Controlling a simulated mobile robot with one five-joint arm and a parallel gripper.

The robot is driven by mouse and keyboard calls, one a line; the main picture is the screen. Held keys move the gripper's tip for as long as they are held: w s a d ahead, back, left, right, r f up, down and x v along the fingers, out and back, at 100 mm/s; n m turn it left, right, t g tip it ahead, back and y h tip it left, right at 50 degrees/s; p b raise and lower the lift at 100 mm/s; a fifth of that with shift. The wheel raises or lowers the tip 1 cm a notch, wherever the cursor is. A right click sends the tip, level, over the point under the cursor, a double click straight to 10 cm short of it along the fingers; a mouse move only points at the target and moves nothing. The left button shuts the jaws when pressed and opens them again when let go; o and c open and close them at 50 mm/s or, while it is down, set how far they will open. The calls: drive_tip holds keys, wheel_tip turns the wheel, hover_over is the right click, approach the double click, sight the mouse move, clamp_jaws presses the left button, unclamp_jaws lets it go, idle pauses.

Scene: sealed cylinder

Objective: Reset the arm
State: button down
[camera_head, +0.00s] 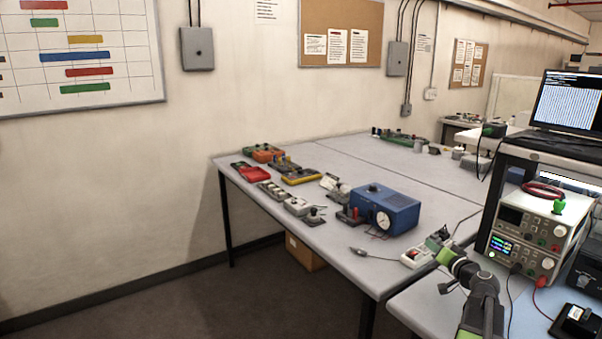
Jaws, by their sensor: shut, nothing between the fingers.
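My arm (482,305), dark grey with green parts, rises from the bottom right over the corner where two grey tables meet. Its end, my gripper (438,243), points away towards the far table and is small in view. It is shut and empty.
A blue box with a dial (385,208) stands on the long grey table (345,262), with several small devices behind it. Floor (200,305) at left is clear.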

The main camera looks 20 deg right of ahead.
drive_tip(key=w+a+n+y, duration=0.1)
drive_tip(key=w+a, duration=0.2)
drive_tip(key=a, duration=0.4)
drive_tip(key=w+a+n+g+y+p, duration=0.1)
drive_tip(key=w+a+n+y, duration=0.1)
drive_tip(key=a, duration=0.6)
drive_tip(key=w+a+n+g+y+p, duration=0.1)
drive_tip(key=w+a+n+y, duration=0.1)
drive_tip(key=w+a, duration=0.2)
drive_tip(key=shift+a+f, duration=0.2)
drive_tip(key=shift+a, duration=1.5)
drive_tip(key=s+a+f+n+g+y+p, duration=0.1)
drive_tip(key=s+a+f+n+g, duration=0.15)
drive_tip(key=a, duration=0.75)
drive_tip(key=s+a+f+n+g+y+p, duration=0.1)
drive_tip(key=a+f+n+g+p, duration=0.15)
drive_tip(key=a, duration=0.85)
drive_tip(key=s+a+f+n+g+y, duration=0.1)
drive_tip(key=s+a+f+g, duration=0.15)
drive_tip(key=a, duration=0.75)
drive_tip(key=s+a+f+g+h+p, duration=0.1)
drive_tip(key=s+a+f+g+h, duration=0.2)
drive_tip(key=s, duration=0.4)
drive_tip(key=s+d+f+m+g+h, duration=0.2)
drive_tip(key=s+d+g+h, duration=0.1)
drive_tip(key=s+d, duration=0.3)
drive_tip(key=shift+s+d, duration=0.4)
drive_tip(key=shift+d, duration=0.45)
drive_tip(key=shift+g, duration=0.25)
